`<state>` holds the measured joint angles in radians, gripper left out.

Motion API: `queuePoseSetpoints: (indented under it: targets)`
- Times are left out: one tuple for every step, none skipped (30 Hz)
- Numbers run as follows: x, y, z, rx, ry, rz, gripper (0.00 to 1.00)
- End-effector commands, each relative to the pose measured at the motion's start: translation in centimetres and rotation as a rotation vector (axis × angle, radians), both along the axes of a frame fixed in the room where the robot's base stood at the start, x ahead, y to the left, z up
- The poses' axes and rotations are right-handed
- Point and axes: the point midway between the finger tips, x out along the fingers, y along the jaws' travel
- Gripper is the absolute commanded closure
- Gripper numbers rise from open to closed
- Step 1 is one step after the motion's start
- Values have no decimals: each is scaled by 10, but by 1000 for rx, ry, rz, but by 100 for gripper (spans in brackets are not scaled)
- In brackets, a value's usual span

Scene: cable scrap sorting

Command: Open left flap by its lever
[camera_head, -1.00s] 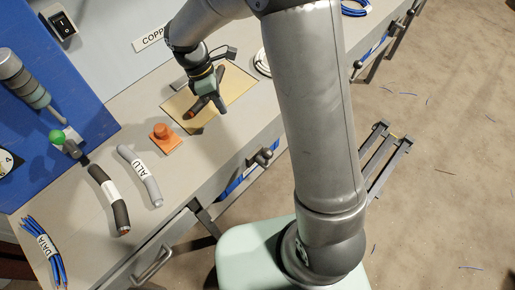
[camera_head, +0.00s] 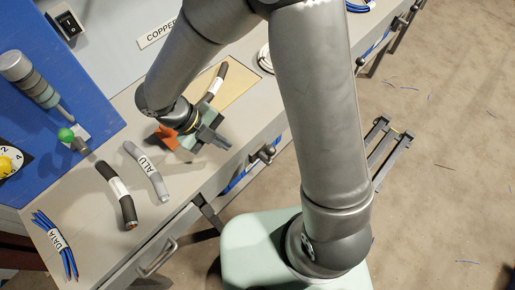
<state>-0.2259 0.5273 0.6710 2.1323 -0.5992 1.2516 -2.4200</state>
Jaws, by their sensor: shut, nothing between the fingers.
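My gripper (camera_head: 222,141) is shut and empty. A green-ball lever (camera_head: 66,135) stands at the foot of the blue panel on the left, well apart from my gripper. Metal handles show on the bench front, one at lower left (camera_head: 158,258) and one below my gripper to the right (camera_head: 264,154). I cannot tell which of these is the left flap's lever, and no flap is clearly recognisable.
On the bench lie a grey ALU cable (camera_head: 148,170), a black cable (camera_head: 117,195) and a blue DATA bundle (camera_head: 55,245). Another dark cable (camera_head: 217,81) lies on the tan plate (camera_head: 239,84). The blue panel (camera_head: 92,98) rises on the left. The floor right of the bench is mostly open.

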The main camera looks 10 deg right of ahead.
Motion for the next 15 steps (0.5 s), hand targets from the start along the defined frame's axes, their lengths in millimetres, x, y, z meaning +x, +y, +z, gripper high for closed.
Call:
queuePoseSetpoints:
  targets:
    - [0, 0, 0, 0, -1, -1, 100]
    - [0, 0, 0, 1, -1, -2, 100]
    - [0, 0, 0, 1, -1, -2, 100]
    - [0, 0, -1, 0, -1, -3, 100]
    - [0, -1, -1, 0, -1, -3, 100]
    - [0, -2, -3, -1, 0, -4, 100]
    - [0, -3, -5, -1, 0, -4, 100]
    - [-1, -5, -7, -1, 0, -5, 100]
    - [-2, -8, -11, -2, 2, -4, 100]
    - [-2, -10, -15, -2, 2, -4, 100]
    - [-3, -13, -19, -3, 2, -3, 100]
    - [-4, -17, -25, -2, 2, -4, 100]
    - [-4, -21, -30, -3, 3, -5, 100]
    - [-5, -24, -36, -3, 3, -5, 100]
    - [-7, -29, -43, -3, 4, -4, 100]
